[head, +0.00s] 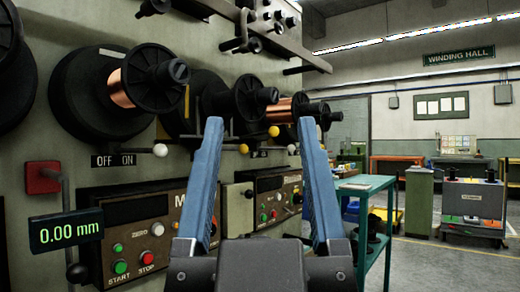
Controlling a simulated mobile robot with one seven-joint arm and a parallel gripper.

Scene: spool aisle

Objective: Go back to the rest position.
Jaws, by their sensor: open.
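My gripper (258,152) is in the lower middle of the head view. Its two blue fingers stand wide apart and point up and forward. Nothing is between the fingertips except the view of the machine behind. The gripper's dark body (262,268) shows at the bottom edge. The fingers appear in front of the winding machine's panel; I cannot tell how far off it is.
The winding machine at left carries copper wire spools (132,87), white-knobbed levers (160,150), a control panel (132,232) and a 0.00 mm display (66,230). A teal cart (368,184) stands right of my gripper. Open floor (430,268) lies further right.

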